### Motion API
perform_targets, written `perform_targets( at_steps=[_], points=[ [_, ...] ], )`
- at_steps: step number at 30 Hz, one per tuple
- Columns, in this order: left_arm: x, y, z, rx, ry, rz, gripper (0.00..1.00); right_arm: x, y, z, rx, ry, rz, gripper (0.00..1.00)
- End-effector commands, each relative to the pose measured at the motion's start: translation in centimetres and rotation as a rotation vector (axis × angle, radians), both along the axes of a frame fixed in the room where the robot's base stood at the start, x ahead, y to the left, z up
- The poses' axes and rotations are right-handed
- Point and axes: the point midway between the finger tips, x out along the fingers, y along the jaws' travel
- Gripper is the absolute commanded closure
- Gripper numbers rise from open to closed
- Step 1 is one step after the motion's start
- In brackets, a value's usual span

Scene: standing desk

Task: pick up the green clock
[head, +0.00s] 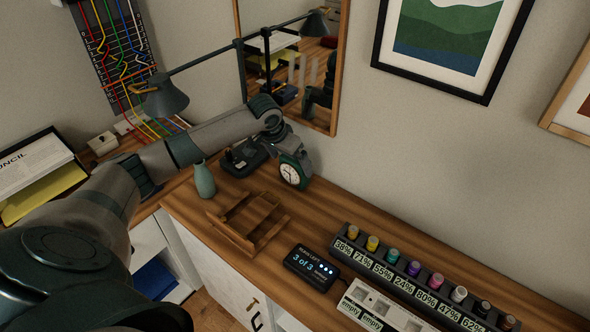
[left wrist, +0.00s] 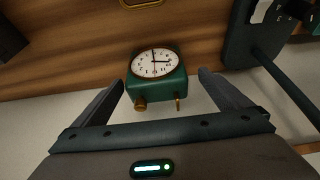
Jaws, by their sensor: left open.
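The green clock (head: 292,171) stands on the wooden desk near the wall, its white round dial facing outward. In the left wrist view the clock (left wrist: 157,78) lies ahead of and between the two fingers of my left gripper (left wrist: 160,88), with gaps on both sides. The gripper is open and empty. In the head view my left arm reaches in from the left, and its gripper (head: 284,146) is just above and behind the clock. My right gripper is not in view.
A grey-green vase (head: 204,180), a dark lamp base (head: 243,160) and a wooden tray (head: 235,238) stand near the clock. A dark display (head: 311,268) and a rack of coloured bottles (head: 400,272) are to the right. A framed mirror (head: 330,95) hangs behind.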

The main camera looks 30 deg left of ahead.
Motion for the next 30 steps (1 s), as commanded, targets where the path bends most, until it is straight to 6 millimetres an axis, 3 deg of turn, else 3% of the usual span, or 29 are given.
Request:
perform_targets(
  at_steps=[8, 21, 30],
  points=[
    [0.1, -0.1, -0.1, -0.001, 0.001, 0.0, 0.03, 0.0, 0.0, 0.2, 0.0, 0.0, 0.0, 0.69],
    [1.7, -0.7, -4.3, 0.001, 0.002, 0.0, 0.03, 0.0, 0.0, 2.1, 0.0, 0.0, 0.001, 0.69],
    [1.9, -0.7, -4.8, 0.001, 0.0, -0.001, 0.03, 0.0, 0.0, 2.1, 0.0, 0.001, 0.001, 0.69]
  ],
)
